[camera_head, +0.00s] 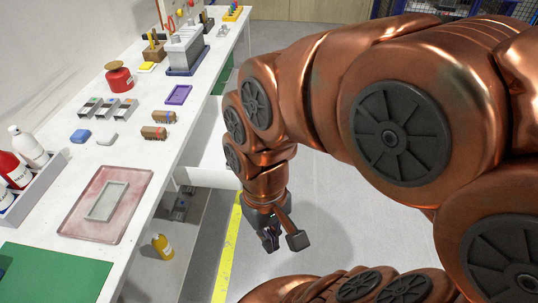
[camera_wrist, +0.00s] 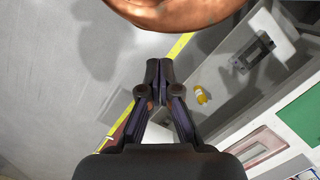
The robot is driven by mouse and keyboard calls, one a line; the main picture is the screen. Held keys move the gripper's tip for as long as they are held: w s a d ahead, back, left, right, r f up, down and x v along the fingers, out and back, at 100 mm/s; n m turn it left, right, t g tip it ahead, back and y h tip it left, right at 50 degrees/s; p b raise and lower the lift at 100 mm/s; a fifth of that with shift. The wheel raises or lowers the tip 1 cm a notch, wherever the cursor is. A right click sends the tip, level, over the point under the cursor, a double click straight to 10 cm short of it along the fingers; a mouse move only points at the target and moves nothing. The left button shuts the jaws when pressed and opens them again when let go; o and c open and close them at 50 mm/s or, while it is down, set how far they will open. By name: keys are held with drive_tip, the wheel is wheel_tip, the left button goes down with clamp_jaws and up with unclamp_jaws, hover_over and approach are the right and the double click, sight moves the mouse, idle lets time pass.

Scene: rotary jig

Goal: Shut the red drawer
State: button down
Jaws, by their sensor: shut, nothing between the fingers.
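A white drawer-like panel (camera_head: 210,178) juts out from the side of the long white workbench in the head view. Its outer end is hidden behind my arm, so no red front shows there. In the wrist view a reddish strip (camera_wrist: 119,134) shows beside the left finger; I cannot tell for sure if it is the red drawer's front. My gripper (camera_head: 284,240) points down over the floor, to the right of the panel and the yellow floor line. In the wrist view my gripper (camera_wrist: 160,66) has its fingertips together with nothing between them.
The workbench (camera_head: 160,205) holds a red pad (camera_head: 78,212), a green mat (camera_head: 50,275), a bottle tray and several small parts. The grey floor (camera_head: 330,215) around my gripper is clear.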

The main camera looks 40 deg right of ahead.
drive_tip(key=w+d+f+m+t+y+b, duration=0.1)
drive_tip(key=w+d+f+m+y+b, duration=0.15)
drive_tip(key=w+m, duration=0.6)
drive_tip(key=w+d+f+m+t+y+b, duration=0.1)
drive_tip(key=w+d+f+m+y+b, duration=0.2)
drive_tip(key=w, duration=1)
drive_tip(key=w+d+f+m+t+b, duration=0.1)
drive_tip(key=w+d+f+m+t, duration=0.15)
drive_tip(key=d+f+m, duration=0.45)
drive_tip(key=w+d+f+m+t+y+b, duration=0.1)
drive_tip(key=w+d+f+m, duration=0.15)
drive_tip(key=d, duration=0.75)
drive_tip(key=w+d+f+m+t, duration=0.25)
drive_tip(key=d+f+m, duration=0.25)
drive_tip(key=d, duration=0.4)
drive_tip(key=w+a+f, duration=0.6)
drive_tip(key=w+a, duration=0.2)
drive_tip(key=shift+a+f+p, duration=0.3)
drive_tip(key=shift+f+p, duration=0.1)
drive_tip(key=shift+p, duration=0.05)
drive_tip(key=shift+w, duration=0.1)
